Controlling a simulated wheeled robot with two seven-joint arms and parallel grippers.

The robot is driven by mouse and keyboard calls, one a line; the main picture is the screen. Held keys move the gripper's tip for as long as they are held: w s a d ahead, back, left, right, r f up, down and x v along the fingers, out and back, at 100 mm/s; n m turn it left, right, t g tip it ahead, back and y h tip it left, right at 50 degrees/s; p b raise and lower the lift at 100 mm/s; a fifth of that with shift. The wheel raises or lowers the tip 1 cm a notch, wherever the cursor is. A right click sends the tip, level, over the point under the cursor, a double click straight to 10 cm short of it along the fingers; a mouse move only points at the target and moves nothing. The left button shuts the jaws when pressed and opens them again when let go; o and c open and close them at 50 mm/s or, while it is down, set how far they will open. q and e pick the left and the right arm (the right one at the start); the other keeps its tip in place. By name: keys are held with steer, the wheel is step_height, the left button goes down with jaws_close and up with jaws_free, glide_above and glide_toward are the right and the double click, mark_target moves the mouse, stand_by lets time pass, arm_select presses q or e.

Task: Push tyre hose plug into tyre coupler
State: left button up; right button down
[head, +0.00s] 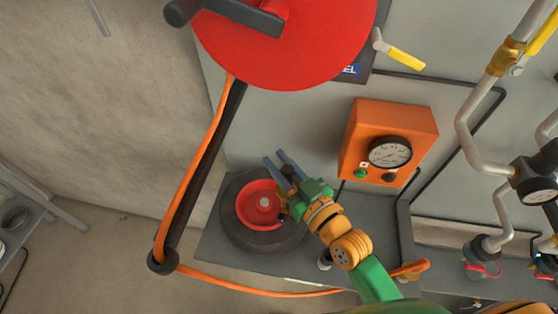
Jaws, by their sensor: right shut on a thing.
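My right gripper (279,161) is over the upper right edge of the black tyre (235,230) with the red hub (248,201). Its blue-grey fingers point up and left. They are shut on a small dark piece, seemingly the tyre hose plug (287,171), mostly hidden by the fingers. A small brass and dark fitting (282,201), which may be the tyre coupler, shows beside the hub, just below the gripper. I cannot tell whether plug and fitting touch. My left gripper is not in view.
An orange hose (195,165) runs from the red reel (290,45) through a black ring (162,262) and along the bottom behind my right arm. An orange gauge box (366,120) stands right of the gripper. Pipes and valves (482,90) fill the right side.

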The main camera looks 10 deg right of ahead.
mark_target(291, 180)
steer(key=shift+f+b, duration=0.3)
steer(key=shift+f, duration=0.15)
steer(key=c, duration=0.6)
jaws_free()
steer(key=b+v, duration=0.2)
steer(key=v, duration=0.4)
steer(key=shift+s+d+f, duration=0.15)
steer(key=shift+s, duration=0.15)
steer(key=shift+s+d, duration=0.15)
steer(key=shift+s, duration=0.15)
steer(key=shift+w, duration=0.15)
